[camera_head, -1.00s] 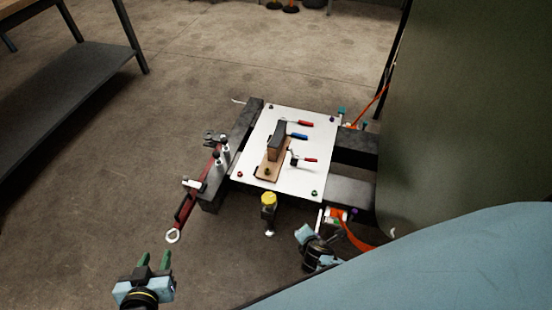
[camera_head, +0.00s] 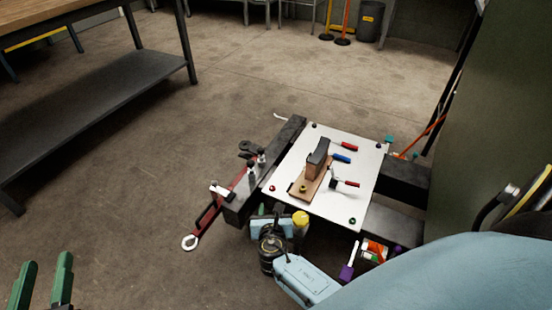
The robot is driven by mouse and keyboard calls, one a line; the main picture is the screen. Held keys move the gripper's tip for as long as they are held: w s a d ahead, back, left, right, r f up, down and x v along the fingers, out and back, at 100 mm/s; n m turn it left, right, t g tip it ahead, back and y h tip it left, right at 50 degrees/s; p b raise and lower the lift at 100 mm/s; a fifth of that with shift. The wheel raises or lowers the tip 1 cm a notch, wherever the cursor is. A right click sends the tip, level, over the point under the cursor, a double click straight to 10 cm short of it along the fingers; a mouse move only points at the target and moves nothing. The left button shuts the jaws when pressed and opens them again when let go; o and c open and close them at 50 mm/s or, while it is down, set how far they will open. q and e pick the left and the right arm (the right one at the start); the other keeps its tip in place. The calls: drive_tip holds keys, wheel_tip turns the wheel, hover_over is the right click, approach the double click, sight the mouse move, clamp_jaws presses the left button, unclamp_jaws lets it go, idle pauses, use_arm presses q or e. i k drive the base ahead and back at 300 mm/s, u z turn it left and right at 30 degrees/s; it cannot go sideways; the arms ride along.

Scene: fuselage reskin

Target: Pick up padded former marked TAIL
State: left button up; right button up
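A dark-topped block (camera_head: 317,157) stands upright on a brown wooden base (camera_head: 303,187), on a white plate (camera_head: 345,203). It may be the padded former; no TAIL marking is readable. My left gripper (camera_head: 41,283) is at the bottom left corner, its two green fingers apart and empty, over the floor and far from the plate. My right gripper (camera_head: 272,212) is at the plate's near edge, beside a yellow-capped item (camera_head: 300,219). Its fingers are small and partly hidden, so their opening is unclear.
Red-handled and blue-handled tools (camera_head: 341,158) lie on the plate. Dark beams (camera_head: 395,183) support it. A long red tool (camera_head: 209,215) leans at its left. A dark shelf table (camera_head: 100,100) stands at left, a large green panel (camera_head: 475,120) at right. Open floor lies between.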

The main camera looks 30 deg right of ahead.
sight(305, 189)
drive_tip(key=u, duration=0.15)
drive_tip(key=i, duration=0.9)
drive_tip(key=z, duration=1.15)
